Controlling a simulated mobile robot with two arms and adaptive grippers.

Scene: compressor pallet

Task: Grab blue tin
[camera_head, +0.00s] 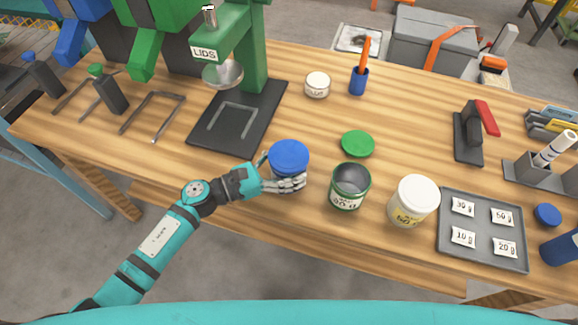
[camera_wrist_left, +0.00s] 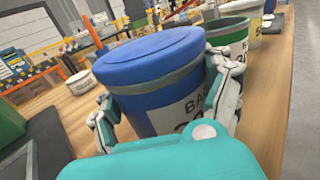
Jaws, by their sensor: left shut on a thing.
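The blue tin (camera_head: 289,157) has a blue lid and stands upright near the front edge of the wooden table. My left gripper (camera_head: 282,182) comes in from the left and is shut around it at its side. In the left wrist view the blue tin (camera_wrist_left: 155,80) fills the middle, with a grey band under the lid and a partly hidden white label. The fingers of my left gripper (camera_wrist_left: 165,120) press on both its sides. Whether the tin touches the table cannot be told. My right gripper is not in view.
An open green tin (camera_head: 349,187) stands just right of the blue tin, with a white tub (camera_head: 413,201) beyond it. A green lid (camera_head: 358,144) lies behind. A grey tray (camera_head: 482,252) holds several labelled packets. A green lids press (camera_head: 252,60) stands behind left.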

